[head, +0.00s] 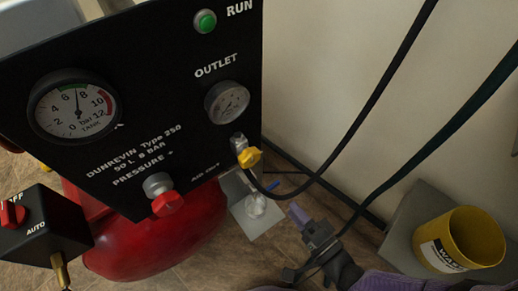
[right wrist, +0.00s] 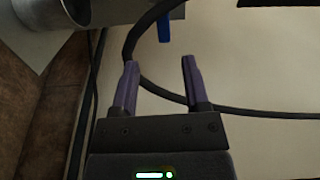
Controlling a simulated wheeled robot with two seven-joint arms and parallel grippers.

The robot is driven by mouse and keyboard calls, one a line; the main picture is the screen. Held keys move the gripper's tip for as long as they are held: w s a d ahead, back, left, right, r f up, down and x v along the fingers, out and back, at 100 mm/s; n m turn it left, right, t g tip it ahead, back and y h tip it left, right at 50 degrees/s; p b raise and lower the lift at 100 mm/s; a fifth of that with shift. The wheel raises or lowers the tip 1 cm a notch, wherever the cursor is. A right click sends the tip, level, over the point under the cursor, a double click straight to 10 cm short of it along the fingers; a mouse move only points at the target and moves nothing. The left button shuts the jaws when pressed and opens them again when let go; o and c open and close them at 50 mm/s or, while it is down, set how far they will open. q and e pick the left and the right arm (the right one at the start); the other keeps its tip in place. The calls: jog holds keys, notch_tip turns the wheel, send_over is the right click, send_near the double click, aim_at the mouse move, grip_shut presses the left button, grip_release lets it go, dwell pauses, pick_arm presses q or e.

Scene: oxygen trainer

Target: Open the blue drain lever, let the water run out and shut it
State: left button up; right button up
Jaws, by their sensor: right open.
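The blue drain lever (head: 273,186) shows low beside the compressor, above a small clear vessel (head: 256,205). In the right wrist view the blue lever (right wrist: 164,27) hangs down beyond the fingertips, between their lines and nearer the right finger. My right gripper (head: 299,214) is open, with purple fingers, below and right of the lever in the head view. In the right wrist view the gripper (right wrist: 158,75) is empty and apart from the lever. The drain valve body is mostly hidden. I cannot tell whether water is running. My left gripper is not in view.
The black panel (head: 150,120) and red tank (head: 165,245) fill the left. A yellow outlet valve (head: 249,157) sits above the lever. A black hose (head: 350,125) loops near the gripper. A yellow bin (head: 470,238) stands at the right. A grey plate (head: 268,220) lies under the vessel.

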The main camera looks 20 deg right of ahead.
aim_at(275, 187)
jog(key=b+x, duration=0.1)
jog(key=x, duration=0.4)
jog(key=b+x, duration=0.1)
jog(key=x, duration=0.4)
jog(key=shift+w+r+b, duration=0.1)
jog(key=shift+r+b, duration=0.1)
jog(key=shift+b, duration=0.2)
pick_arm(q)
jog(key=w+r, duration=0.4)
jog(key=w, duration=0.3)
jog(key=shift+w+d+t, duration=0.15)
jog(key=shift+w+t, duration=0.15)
pick_arm(e)
grip_shut()
